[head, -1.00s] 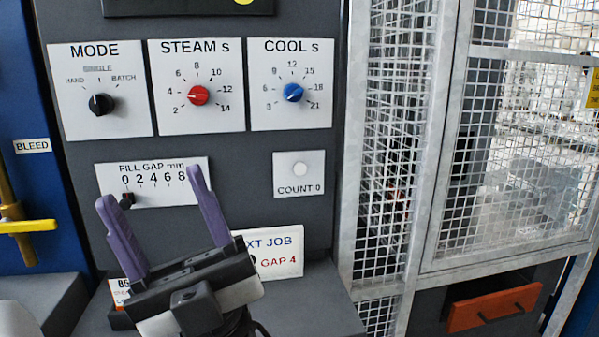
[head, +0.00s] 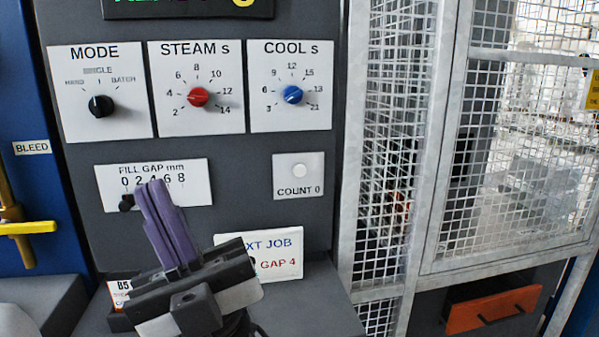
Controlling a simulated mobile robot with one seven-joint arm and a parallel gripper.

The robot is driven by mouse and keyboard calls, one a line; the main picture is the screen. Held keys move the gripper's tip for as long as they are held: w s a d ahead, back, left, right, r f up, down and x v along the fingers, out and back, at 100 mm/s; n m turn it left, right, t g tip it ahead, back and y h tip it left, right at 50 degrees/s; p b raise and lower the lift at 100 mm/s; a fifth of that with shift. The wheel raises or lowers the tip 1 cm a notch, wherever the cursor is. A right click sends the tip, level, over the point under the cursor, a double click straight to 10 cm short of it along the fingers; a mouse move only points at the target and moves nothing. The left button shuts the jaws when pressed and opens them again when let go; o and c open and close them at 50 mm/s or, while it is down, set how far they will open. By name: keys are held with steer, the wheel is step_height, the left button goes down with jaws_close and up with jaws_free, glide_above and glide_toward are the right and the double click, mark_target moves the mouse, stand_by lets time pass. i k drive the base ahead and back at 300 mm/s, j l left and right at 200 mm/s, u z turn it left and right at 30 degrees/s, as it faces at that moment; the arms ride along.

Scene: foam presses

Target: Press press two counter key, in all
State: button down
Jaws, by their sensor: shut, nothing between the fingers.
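The counter key is a round pale button (head: 299,171) on a white plate marked COUNT 0 (head: 298,190), on the dark press panel at centre right. My gripper (head: 152,186) has purple fingers, shut together with nothing between them. In the picture its tips lie over the lower part of the FILL GAP mm plate (head: 195,170), left of and a little below the key. The key is fully in view and the gripper is apart from it. No press number shows on this panel.
MODE (head: 101,106), STEAM (head: 198,97) and COOL (head: 292,95) dials sit above. A FILL GAP slider knob (head: 126,203) is beside the fingertips. A NEXT JOB card (head: 285,240) stands behind my gripper. A mesh guard (head: 400,130) is at right, a yellow BLEED handle (head: 28,227) at left.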

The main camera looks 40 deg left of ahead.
mark_target(300, 170)
steer(key=k+j+z, duration=0.35)
steer(key=j, duration=0.35)
steer(key=k+j+z, duration=0.3)
steer(key=j, duration=0.3)
steer(key=k+j+z, duration=0.45)
steer(key=k+j, duration=0.15)
steer(key=i+j, duration=0.35)
